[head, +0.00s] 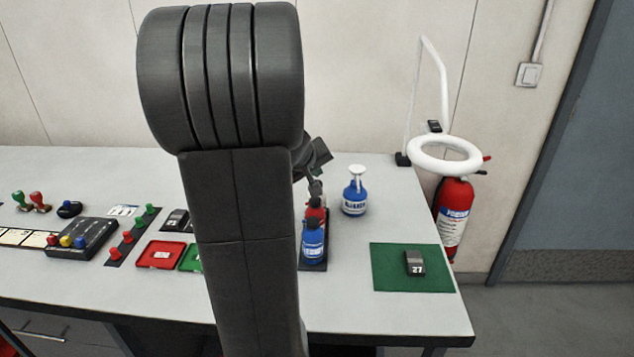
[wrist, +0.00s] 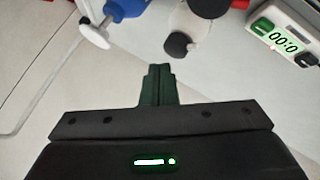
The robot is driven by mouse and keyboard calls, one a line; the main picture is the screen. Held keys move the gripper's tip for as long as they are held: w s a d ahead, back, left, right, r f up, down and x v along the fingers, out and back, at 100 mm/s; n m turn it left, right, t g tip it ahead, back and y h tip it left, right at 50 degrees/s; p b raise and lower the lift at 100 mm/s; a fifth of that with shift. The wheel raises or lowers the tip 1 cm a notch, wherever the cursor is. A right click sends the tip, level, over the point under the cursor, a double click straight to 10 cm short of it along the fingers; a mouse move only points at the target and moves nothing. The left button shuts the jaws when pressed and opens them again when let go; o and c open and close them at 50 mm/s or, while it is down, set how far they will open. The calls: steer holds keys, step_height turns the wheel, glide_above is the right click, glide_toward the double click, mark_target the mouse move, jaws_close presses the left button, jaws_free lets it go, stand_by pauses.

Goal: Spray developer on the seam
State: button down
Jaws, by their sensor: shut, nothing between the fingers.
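A blue spray can (head: 313,243) and a red spray can (head: 316,212) stand upright on a dark tray (head: 318,267); which one is developer I cannot tell. A pale object with a dark cap (wrist: 178,44) is just beyond the fingertips.
A blue bottle with a white top (head: 354,198) stands right of the cans. A white ring lamp (head: 412,151) and a red extinguisher (head: 455,215) are at the right end. A timer (wrist: 288,36) shows in the wrist view. Trays, buttons and stamps fill the left.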

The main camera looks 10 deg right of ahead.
steer(key=shift+f, duration=0.1)
steer(key=shift+f+b, duration=0.35)
steer(key=shift+b, duration=0.35)
steer(key=shift+f+b, duration=0.5)
steer(key=shift+b, duration=0.05)
stand_by(0.6)
steer(key=shift+r, duration=0.15)
steer(key=shift+r+p, duration=0.65)
steer(key=shift+r, duration=0.15)
step_height(320, 180, up, 5)
steer(key=p, duration=0.4)
steer(key=shift+f, duration=0.15)
stand_by(0.6)
